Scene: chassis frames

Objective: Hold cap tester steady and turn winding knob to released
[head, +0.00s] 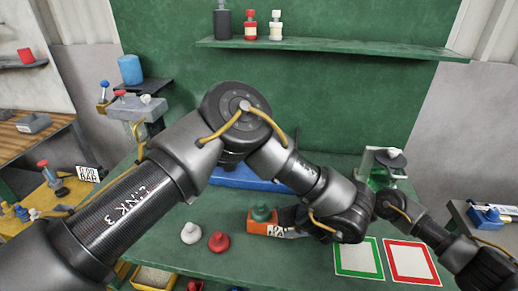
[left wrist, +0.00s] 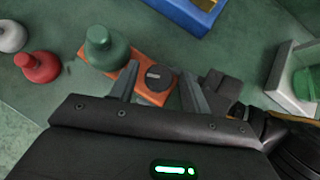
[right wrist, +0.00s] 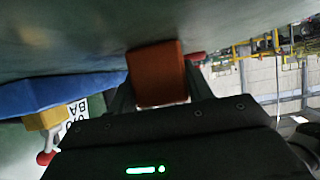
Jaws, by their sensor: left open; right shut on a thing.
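The cap tester is an orange block (head: 258,227) on the green bench, with a green cap (head: 261,213) on its left end. In the left wrist view the tester (left wrist: 150,95) carries a dark round winding knob (left wrist: 158,77) with a pale line across it. My left gripper (left wrist: 159,72) is open, and its fingers appear on either side of the knob. My right gripper (right wrist: 157,88) is shut on the tester's end; the orange block (right wrist: 157,72) fills the space between its fingers. In the head view my left wrist hides the knob and most of my right gripper.
A white cap (head: 191,233) and a red cap (head: 218,242) stand left of the tester. A green-bordered square (head: 358,258) and a red-bordered square (head: 411,261) lie to the right. A blue tray (head: 240,178) lies behind, and a fixture (head: 384,165) stands at back right.

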